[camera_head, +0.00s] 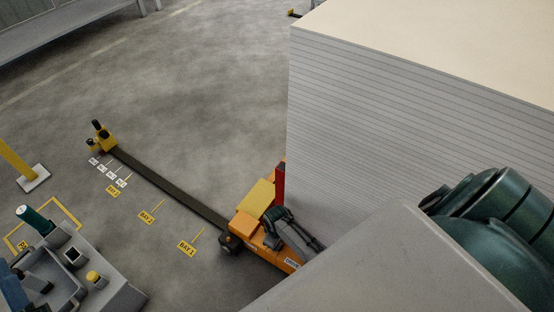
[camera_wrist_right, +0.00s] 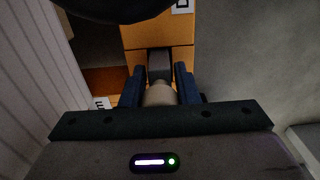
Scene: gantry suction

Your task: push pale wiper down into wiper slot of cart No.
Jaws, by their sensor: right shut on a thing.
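In the right wrist view, my right gripper (camera_wrist_right: 158,88) has its two blue fingers shut on a pale, rounded piece, the pale wiper (camera_wrist_right: 160,96). A dark grey block (camera_wrist_right: 159,66) shows just beyond it, against the orange cart (camera_wrist_right: 159,36). I cannot tell whether the wiper is inside the slot; the slot itself cannot be made out. In the head view the orange cart (camera_head: 253,222), with a yellow top and a red post, stands at the end of a dark floor rail.
A large pale, ribbed block (camera_head: 390,120) rises right beside the cart. The dark rail (camera_head: 165,182) runs up-left to a small yellow end stop (camera_head: 104,137), past yellow bay signs (camera_head: 187,247). A grey console (camera_head: 85,260) stands at lower left. The floor beyond the rail is open.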

